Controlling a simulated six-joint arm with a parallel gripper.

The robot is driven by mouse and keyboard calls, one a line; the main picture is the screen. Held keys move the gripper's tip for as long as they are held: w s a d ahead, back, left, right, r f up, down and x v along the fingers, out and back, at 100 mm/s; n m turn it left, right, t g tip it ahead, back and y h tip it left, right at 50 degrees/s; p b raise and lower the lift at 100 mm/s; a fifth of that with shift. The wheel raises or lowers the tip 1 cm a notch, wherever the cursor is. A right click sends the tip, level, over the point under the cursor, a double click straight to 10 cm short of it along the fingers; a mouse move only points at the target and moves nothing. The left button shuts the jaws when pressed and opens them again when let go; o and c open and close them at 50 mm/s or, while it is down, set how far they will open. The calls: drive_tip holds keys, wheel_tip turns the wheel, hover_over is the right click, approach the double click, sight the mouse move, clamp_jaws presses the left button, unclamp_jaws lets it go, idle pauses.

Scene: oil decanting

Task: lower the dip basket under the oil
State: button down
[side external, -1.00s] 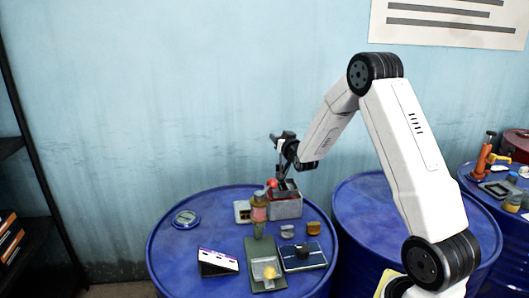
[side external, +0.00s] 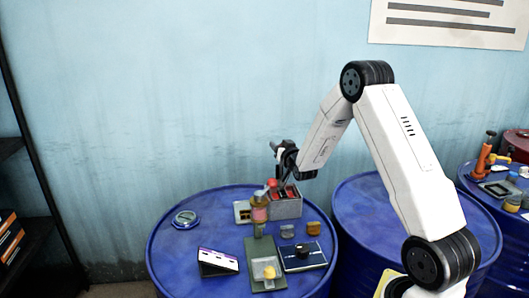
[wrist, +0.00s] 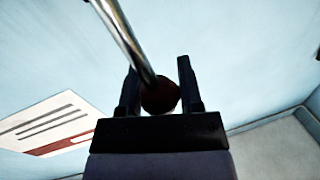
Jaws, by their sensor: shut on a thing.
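My gripper (side external: 284,172) is above the grey box-shaped bath (side external: 288,209) at the back right of the blue drum top. In the wrist view my gripper (wrist: 158,72) is shut on the dark red knob (wrist: 160,97) of the dip basket's handle. A shiny metal rod (wrist: 122,35) runs from the knob. In the side view a red spot (side external: 272,183) shows just below my gripper. The basket itself is mostly hidden at the bath's mouth, and I cannot see the oil or how deep the basket sits.
A bottle (side external: 259,207) with an orange label stands close in front of the bath, left of it. The drum's left part is mostly clear.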

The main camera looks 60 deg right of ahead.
drive_tip(key=shift+f, duration=0.45)
drive_tip(key=shift+c, duration=1.3)
unclamp_jaws()
drive_tip(key=shift+s, duration=0.1)
drive_tip(key=v, duration=0.7)
drive_tip(key=shift+s+a, duration=0.2)
drive_tip(key=shift+s, duration=0.1)
